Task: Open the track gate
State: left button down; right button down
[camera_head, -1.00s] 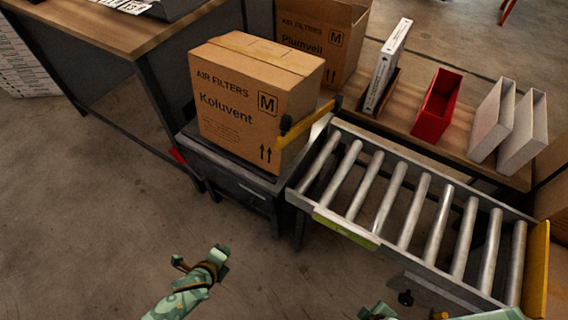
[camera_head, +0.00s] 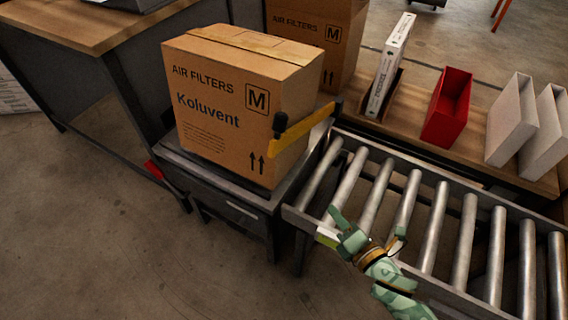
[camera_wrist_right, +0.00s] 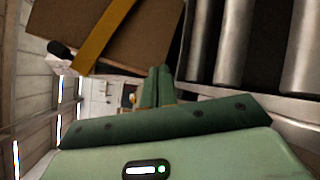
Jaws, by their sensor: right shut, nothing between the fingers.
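The track gate is a yellow bar (camera_head: 304,127) with a black knob (camera_head: 280,125) at its left end. It stands across the near end of the roller track (camera_head: 440,220), between the track and a boxed filter carton (camera_head: 225,110) marked Koluvent. My right gripper (camera_head: 342,222) is shut and empty, over the track's front rail, below and right of the knob and apart from it. In the right wrist view, the shut fingers (camera_wrist_right: 158,86) point toward the carton side; the yellow bar (camera_wrist_right: 106,34) and black knob (camera_wrist_right: 60,50) are up and to the left. My left gripper is out of view.
The carton rests on a dark stand (camera_head: 235,205). Behind the track, a wooden bench (camera_head: 420,150) holds a red bin (camera_head: 447,107), white holders (camera_head: 512,120) and a second carton (camera_head: 315,45). Open floor (camera_head: 110,240) lies at the left front.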

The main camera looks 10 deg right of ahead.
jog(key=w+a+r+n+g+y, duration=0.1)
jog(key=w+a+r+n+y, duration=0.8)
jog(key=a+n, duration=0.2)
jog(key=shift+w+n+g+y+b, duration=0.15)
jog(key=shift+n+g+y+b, duration=0.2)
jog(key=shift+n, duration=0.65)
jog(key=shift+r, duration=0.1)
